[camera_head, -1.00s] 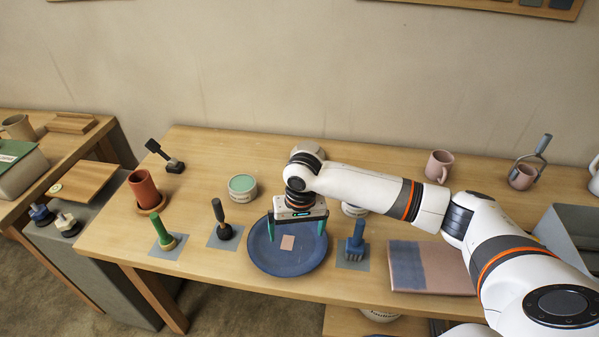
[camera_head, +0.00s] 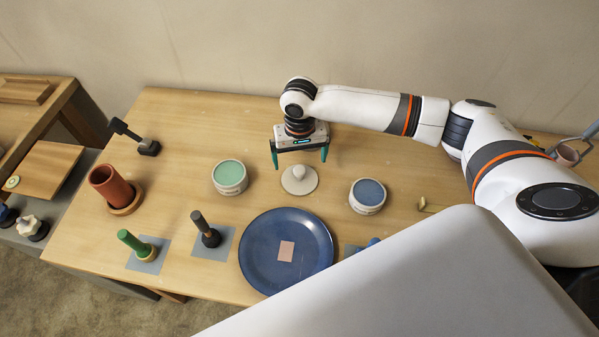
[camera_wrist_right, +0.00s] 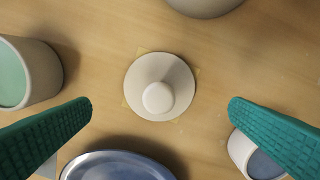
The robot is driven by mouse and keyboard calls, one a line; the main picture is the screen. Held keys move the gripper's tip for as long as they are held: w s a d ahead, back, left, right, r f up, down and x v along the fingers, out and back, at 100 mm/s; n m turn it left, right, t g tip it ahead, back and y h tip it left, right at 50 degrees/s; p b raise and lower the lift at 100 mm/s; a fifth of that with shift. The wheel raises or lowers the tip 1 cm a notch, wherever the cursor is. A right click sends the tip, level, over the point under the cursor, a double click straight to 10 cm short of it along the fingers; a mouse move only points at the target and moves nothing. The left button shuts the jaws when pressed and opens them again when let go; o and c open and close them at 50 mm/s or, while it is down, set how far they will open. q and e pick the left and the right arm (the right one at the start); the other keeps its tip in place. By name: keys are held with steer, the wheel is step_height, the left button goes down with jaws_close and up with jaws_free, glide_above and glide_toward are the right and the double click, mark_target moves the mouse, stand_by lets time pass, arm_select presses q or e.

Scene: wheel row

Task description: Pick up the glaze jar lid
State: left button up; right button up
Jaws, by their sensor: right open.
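The glaze jar lid (camera_head: 299,179) is a pale disc with a round knob, lying knob up on the wooden table behind the blue plate. In the right wrist view the lid (camera_wrist_right: 160,87) sits between and beyond the fingertips, untouched. My right gripper (camera_head: 299,160) is open and empty above it; its teal fingers also show in the right wrist view (camera_wrist_right: 160,105). A jar with green glaze (camera_head: 229,175) stands left of the lid and a jar with blue glaze (camera_head: 367,194) stands right of it. My left gripper is not in view.
The blue plate (camera_head: 262,270) with a pink square is in front of the lid. A dark-handled tool (camera_head: 205,232), a green-handled tool (camera_head: 137,245) and a terracotta cup (camera_head: 112,188) stand at left. A large pale surface blocks the lower right. The table behind the jars is mostly clear.

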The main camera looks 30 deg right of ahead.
mark_target(300, 169)
steer(key=shift+f, duration=1.2)
step_height(300, 169, down, 4)
steer(key=shift+s+r+p, duration=0.1)
steer(key=shift+r+p, duration=0.1)
steer(key=shift+p, duration=0.35)
steer(key=shift+f, duration=0.55)
steer(key=shift+c, duration=0.8)
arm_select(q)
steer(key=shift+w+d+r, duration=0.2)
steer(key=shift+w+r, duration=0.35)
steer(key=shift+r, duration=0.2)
arm_select(e)
steer(key=c, duration=0.9)
